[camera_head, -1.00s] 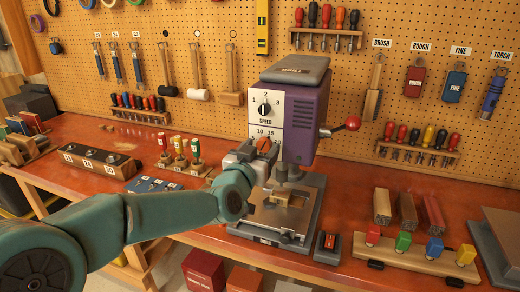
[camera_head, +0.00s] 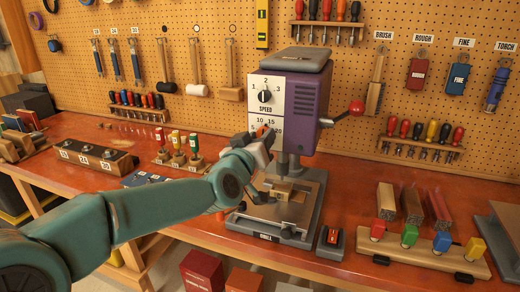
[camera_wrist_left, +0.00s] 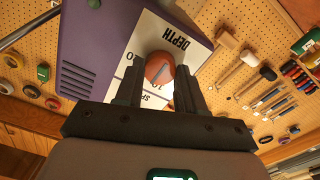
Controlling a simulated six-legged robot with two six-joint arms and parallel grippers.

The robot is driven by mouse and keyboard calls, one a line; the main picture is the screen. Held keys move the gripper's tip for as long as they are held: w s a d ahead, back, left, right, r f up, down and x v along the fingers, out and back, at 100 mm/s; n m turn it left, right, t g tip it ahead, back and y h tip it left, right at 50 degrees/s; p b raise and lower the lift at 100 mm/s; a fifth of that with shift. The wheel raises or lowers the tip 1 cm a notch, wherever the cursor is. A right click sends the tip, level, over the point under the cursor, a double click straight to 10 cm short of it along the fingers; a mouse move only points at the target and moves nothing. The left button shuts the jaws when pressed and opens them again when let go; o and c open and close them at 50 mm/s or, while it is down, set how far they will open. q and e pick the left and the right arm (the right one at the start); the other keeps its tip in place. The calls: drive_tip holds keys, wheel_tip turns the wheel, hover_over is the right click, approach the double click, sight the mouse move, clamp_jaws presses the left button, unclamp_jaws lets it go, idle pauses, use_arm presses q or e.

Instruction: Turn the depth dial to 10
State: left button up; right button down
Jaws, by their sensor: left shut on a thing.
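The drill press (camera_head: 310,95) has a purple body and a white front panel (camera_head: 257,110). The panel has a speed dial (camera_head: 265,96) above and an orange depth dial (camera_head: 263,131) below. The numbers 5, 10, 15 and 20 show around the depth dial in part. My left gripper (camera_head: 260,138) is at the depth dial, covering the panel's lower part. In the left wrist view, the gripper's two dark fingers (camera_wrist_left: 160,82) are shut on the orange dial (camera_wrist_left: 160,69) from both sides, beneath the DEPTH label. A grey line crosses the dial's face; I cannot tell which number it points to.
The feed lever's red knob (camera_head: 356,107) sticks out right of the press. Below the dial are the chuck and a brass-coloured workpiece (camera_head: 284,190) on the base. A small red switch (camera_head: 331,238) sits right of the base.

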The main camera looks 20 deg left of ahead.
use_arm(q)
drive_tip(key=shift+n+b, duration=1.7)
drive_tip(key=shift+n, duration=1.1)
drive_tip(key=o, duration=1)
drive_tip(key=shift+s, duration=0.1)
drive_tip(key=shift+o, duration=0.2)
drive_tip(key=s, duration=1.6)
drive_tip(key=shift+s+a, duration=0.15)
drive_tip(key=shift+a, duration=0.25)
drive_tip(key=shift+f, duration=0.1)
